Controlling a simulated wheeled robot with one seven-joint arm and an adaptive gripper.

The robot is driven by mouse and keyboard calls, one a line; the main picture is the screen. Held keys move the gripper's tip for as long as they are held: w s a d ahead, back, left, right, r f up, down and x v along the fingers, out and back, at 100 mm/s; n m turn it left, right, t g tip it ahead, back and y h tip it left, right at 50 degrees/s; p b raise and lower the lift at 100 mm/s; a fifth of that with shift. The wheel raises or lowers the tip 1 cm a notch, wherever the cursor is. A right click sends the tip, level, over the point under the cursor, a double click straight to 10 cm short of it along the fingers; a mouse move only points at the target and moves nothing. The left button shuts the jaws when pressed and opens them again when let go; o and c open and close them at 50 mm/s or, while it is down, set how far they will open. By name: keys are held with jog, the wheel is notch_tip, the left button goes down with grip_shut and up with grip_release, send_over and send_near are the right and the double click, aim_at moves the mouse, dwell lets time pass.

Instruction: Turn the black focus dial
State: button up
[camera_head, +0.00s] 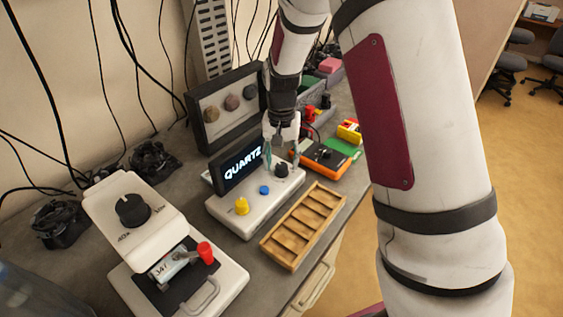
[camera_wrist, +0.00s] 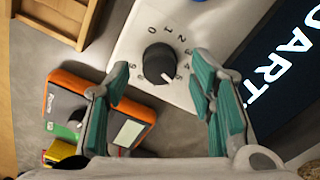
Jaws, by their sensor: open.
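A black dial (camera_head: 282,170) with a white pointer mark sits on the white console (camera_head: 228,211) with the lit QUARTZ screen (camera_head: 236,166). In the wrist view the dial (camera_wrist: 159,63) has printed numbers around it and shows between the finger pads. My gripper (camera_wrist: 161,76) is open, with teal pads on either side of the dial in that view. In the head view my gripper (camera_head: 282,158) is over the dial end of the console. I cannot tell whether the pads touch the dial.
A wooden tray (camera_head: 303,226) lies in front, an orange device (camera_head: 325,158) beyond. A white instrument (camera_head: 135,217) at left bears another black dial (camera_head: 132,209). Cables hang behind.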

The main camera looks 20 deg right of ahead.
aim_at(281, 165)
notch_tip(281, 165, up, 11)
dwell(0.3)
dwell(0.4)
jog(key=s+r+n+t, duration=0.2)
jog(key=s+r, duration=0.9)
jog(key=s, duration=0.1)
jog(key=s+r+n+t, duration=0.1)
jog(key=s+n+t, duration=0.2)
jog(key=s, duration=1.2)
jog(key=shift+d+r, duration=0.15)
jog(key=shift+r, duration=0.05)
